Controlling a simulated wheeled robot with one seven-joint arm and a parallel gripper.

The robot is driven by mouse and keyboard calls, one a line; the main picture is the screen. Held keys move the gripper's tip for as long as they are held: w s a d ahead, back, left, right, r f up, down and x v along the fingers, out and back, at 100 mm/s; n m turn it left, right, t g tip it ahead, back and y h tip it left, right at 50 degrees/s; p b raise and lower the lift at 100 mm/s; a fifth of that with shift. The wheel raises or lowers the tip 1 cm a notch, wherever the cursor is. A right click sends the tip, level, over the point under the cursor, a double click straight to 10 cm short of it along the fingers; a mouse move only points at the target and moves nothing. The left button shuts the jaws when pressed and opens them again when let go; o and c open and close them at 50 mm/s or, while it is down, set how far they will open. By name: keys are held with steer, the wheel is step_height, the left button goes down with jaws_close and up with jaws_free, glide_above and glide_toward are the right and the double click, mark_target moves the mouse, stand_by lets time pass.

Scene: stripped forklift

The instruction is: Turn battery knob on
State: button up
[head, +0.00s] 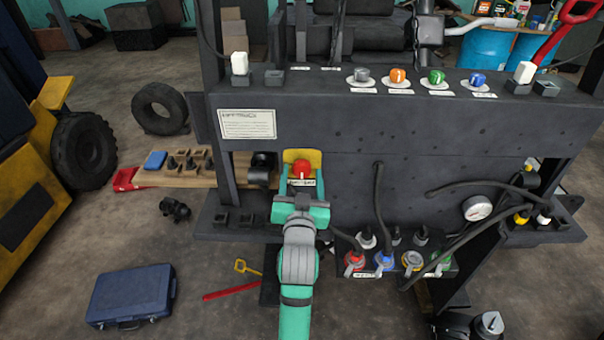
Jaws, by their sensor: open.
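A red knob (301,167) sits on a yellow housing (314,158) on the front of the dark panel, left of its middle. I take it to be the battery knob. A small white label (302,182) shows just below it, too small to read surely. My gripper (300,188), at the end of my teal and grey arm, is open, right in front of and below the knob in the picture. The fingers are largely hidden, so I cannot tell whether they touch or surround the knob.
Grey, orange, green and blue knobs (398,76) line the panel's top ledge (320,85). Coloured connectors (411,260), dark hoses (379,205) and a gauge (477,208) are to the right. A blue case (132,296) lies on the floor.

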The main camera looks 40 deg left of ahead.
steer(key=shift+w+a, duration=0.4)
steer(key=shift+w, duration=0.1)
steer(key=shift+s, duration=0.1)
steer(key=c, duration=1.1)
steer(key=shift+o, duration=0.2)
